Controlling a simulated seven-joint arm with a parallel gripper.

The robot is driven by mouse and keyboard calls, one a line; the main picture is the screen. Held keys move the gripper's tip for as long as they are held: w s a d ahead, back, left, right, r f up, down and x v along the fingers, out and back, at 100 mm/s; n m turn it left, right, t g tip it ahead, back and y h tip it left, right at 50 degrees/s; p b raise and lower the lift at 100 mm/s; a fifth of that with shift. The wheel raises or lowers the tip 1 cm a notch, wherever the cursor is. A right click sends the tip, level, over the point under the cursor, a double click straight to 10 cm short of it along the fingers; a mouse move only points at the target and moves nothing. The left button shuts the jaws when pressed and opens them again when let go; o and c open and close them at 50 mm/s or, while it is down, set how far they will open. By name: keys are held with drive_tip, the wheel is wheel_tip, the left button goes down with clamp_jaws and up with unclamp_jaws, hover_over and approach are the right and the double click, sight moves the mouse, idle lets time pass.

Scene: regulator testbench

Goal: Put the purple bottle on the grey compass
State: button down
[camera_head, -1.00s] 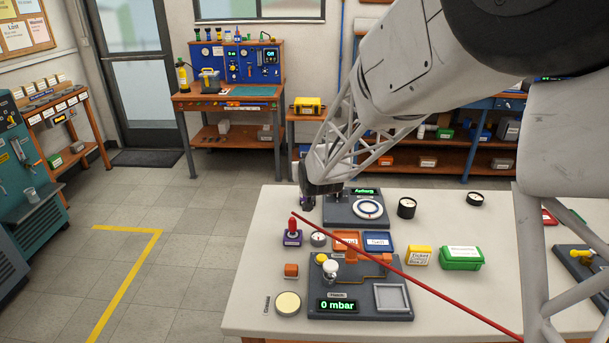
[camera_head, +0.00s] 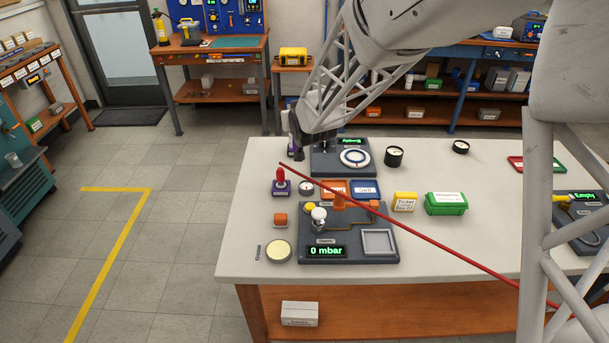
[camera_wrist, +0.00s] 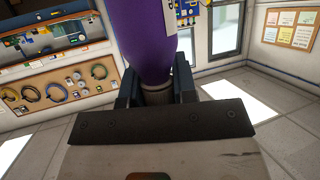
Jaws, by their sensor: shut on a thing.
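The purple bottle (camera_wrist: 152,38) fills the top middle of the wrist view. My gripper (camera_wrist: 157,88) is shut on its narrow grey end, with a dark finger on each side. In the head view my gripper (camera_head: 297,146) is above the far left part of the bench, left of the far dark device, with a little purple showing beside it. The grey compass (camera_head: 306,188), a small round piece with a pale dial, lies on the bench nearer the camera than my gripper. The bottle is apart from it. Most of the bottle is hidden in the head view.
A red-knobbed purple piece (camera_head: 281,184) stands just left of the compass. Orange and blue trays (camera_head: 367,190) lie to its right, and a dark panel reading 0 mbar (camera_head: 353,250) lies in front. A thin red rod (camera_head: 420,238) crosses the view above the bench.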

sight(298, 139)
drive_tip(key=s+d+r+n+g+y, duration=0.1)
drive_tip(key=s+d+r, duration=0.1)
drive_tip(key=s, duration=0.5)
drive_tip(key=shift+d+n+y, duration=0.4)
drive_tip(key=shift+d, duration=0.15)
drive_tip(key=shift+f, duration=3.05)
drive_tip(key=shift+f, duration=1.9)
drive_tip(key=shift+f, duration=0.15)
drive_tip(key=c, duration=0.9)
unclamp_jaws()
